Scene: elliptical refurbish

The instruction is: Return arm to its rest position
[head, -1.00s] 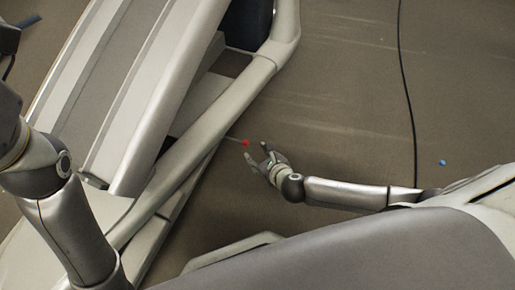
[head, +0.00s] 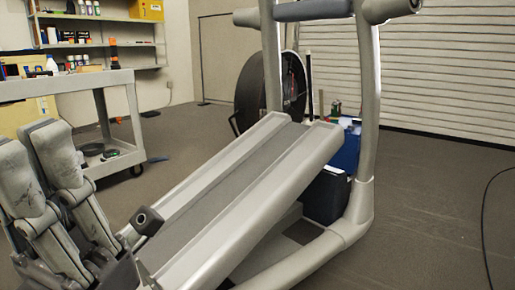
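Neither of my grippers shows in the head view now, and I see no part of either arm that I can name with certainty. The elliptical machine (head: 215,185) fills the middle, with a long pale sloping ramp, a thick grey side tube (head: 367,130) and a dark-gripped crossbar (head: 300,10) at the top. Whether any gripper holds something is out of sight.
Worn grey jointed parts (head: 60,170) stand at the lower left. A wheeled cart (head: 70,85) stands behind at left, below a wall shelf (head: 95,18) with bottles. Blue and black bins (head: 325,195) sit behind the machine. Floor at right is clear except a black cable (head: 484,215).

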